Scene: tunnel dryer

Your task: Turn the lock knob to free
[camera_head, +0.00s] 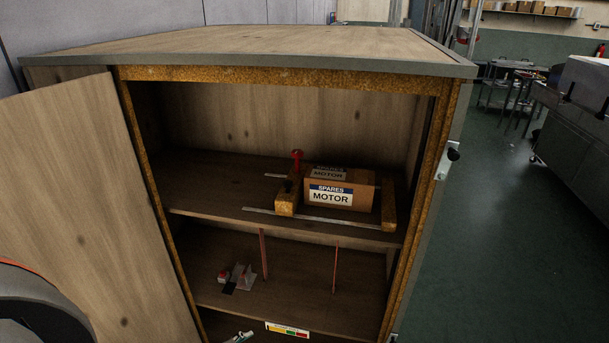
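A red knob (297,158) stands upright on the left wooden block (287,203) on the upper shelf of an open cabinet. A small dark knob (287,185) shows on the same block. A black knob (453,154) on a pale plate is on the cabinet's outer right side. The picture does not show which is the lock knob, nor its lock state. A cardboard box (361,196) labelled "SPARES MOTOR" sits between the left block and a right wooden block (389,207), above metal rails (322,219). Neither gripper is in view.
The wooden cabinet (270,47) has its door (85,200) swung open to the left. A lower shelf (300,285) holds small red-and-grey items (238,278) and two thin red uprights. Open green floor (490,240) lies at the right, before a grey bench (580,140).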

